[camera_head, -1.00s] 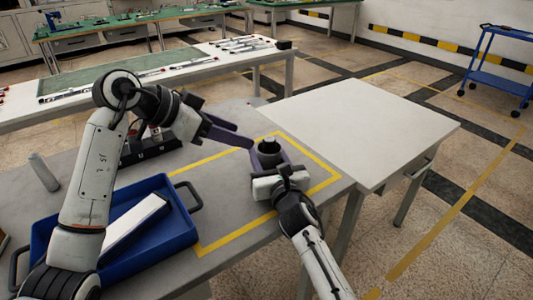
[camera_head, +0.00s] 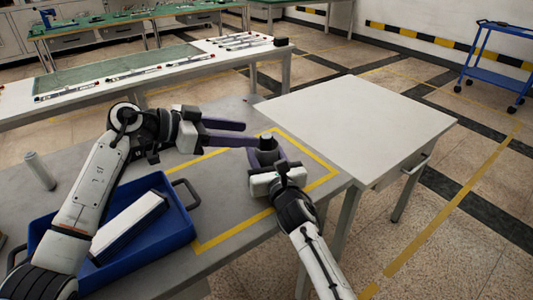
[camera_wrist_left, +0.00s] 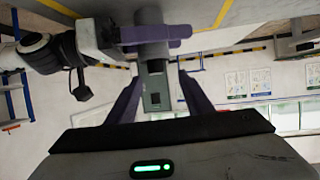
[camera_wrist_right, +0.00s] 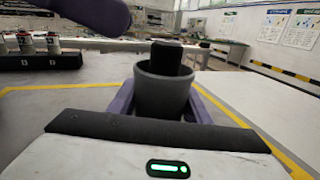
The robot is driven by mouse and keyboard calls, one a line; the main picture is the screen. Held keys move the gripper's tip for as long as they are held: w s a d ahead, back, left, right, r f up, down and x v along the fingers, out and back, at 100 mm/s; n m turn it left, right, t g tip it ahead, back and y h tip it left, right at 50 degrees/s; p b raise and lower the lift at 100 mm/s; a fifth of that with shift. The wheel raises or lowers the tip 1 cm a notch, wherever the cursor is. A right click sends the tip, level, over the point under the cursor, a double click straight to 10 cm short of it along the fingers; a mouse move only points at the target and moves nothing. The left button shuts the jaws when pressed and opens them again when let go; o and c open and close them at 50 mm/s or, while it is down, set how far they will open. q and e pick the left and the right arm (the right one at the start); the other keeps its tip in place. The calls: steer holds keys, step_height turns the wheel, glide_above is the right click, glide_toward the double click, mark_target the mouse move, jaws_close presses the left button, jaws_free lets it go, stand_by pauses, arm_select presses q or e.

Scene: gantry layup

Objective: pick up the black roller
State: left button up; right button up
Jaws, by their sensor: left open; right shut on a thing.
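The black roller (camera_wrist_right: 166,57) stands upright in a grey cup (camera_wrist_right: 162,92), its top sticking out above the rim. In the head view the black roller (camera_head: 266,143) shows as a short dark stub. My right gripper (camera_head: 264,164) is shut on the grey cup, with a purple finger on each side of it. My left gripper (camera_head: 250,134) is open and empty, its fingers roughly level and pointing at the roller from the left. In the left wrist view the cup (camera_wrist_left: 152,50) is ahead, beyond the open fingers. Exact contact with the roller cannot be told.
A blue tray (camera_head: 190,240) holding a white-topped box (camera_head: 130,225) is at the lower left. A grey cylinder (camera_head: 40,172) stands behind it. A black rack (camera_wrist_right: 40,60) with several small bottles is beyond. Yellow tape (camera_head: 325,160) marks the table; the white table (camera_head: 360,120) is clear.

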mark_target(262, 136)
arm_select(q)
steer(key=x, duration=0.4)
steer(key=shift+s+d, duration=0.3)
steer(key=shift+d, duration=0.15)
steer(key=shift+w+d+f, duration=0.2)
steer(key=shift+d+f, duration=0.05)
steer(key=shift+d, duration=0.05)
jaws_close()
